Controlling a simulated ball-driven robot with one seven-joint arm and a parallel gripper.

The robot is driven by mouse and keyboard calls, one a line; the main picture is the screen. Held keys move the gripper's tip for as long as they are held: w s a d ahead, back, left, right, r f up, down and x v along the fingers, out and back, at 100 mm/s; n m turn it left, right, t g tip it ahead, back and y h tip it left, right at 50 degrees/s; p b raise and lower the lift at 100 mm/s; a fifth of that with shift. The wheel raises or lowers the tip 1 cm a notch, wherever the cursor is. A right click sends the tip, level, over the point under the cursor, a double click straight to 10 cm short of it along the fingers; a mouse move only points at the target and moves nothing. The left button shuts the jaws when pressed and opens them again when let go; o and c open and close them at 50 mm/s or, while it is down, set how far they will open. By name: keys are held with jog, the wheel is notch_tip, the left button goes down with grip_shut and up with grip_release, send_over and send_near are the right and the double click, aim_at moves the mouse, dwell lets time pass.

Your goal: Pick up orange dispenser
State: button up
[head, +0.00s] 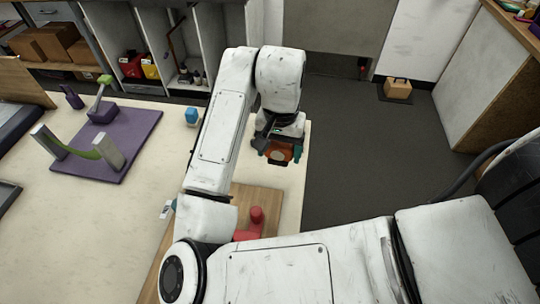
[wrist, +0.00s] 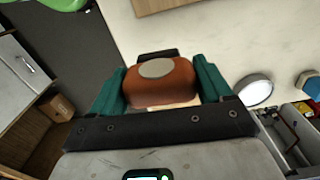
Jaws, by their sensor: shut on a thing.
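The orange dispenser (wrist: 158,87) is a rounded orange-brown body with a grey oval on its face and a dark part at its far end. My gripper (wrist: 160,92) has teal fingers on both sides of it and is shut on it. In the head view the orange dispenser (head: 279,154) shows below my wrist, near the right edge of the pale table (head: 100,250), with my gripper (head: 280,154) around it. I cannot tell whether it touches the table.
A purple mat (head: 135,135) with a grey-and-green stand lies at the left. A blue item (head: 192,115) stands near the table's back edge. A red object (head: 250,225) sits on a wooden board (head: 262,197), partly behind my arm. Dark floor lies to the right.

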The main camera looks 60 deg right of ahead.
aim_at(285, 148)
jog(key=r, duration=0.1)
jog(key=s, duration=0.1)
jog(key=r, duration=0.1)
jog(key=shift+s+a+r, duration=0.25)
jog(key=shift+s+r, duration=0.1)
jog(key=s+a+r, duration=0.1)
jog(key=s+r, duration=0.3)
jog(key=s, duration=0.5)
jog(key=shift+a, duration=0.4)
jog(key=shift+s, duration=0.1)
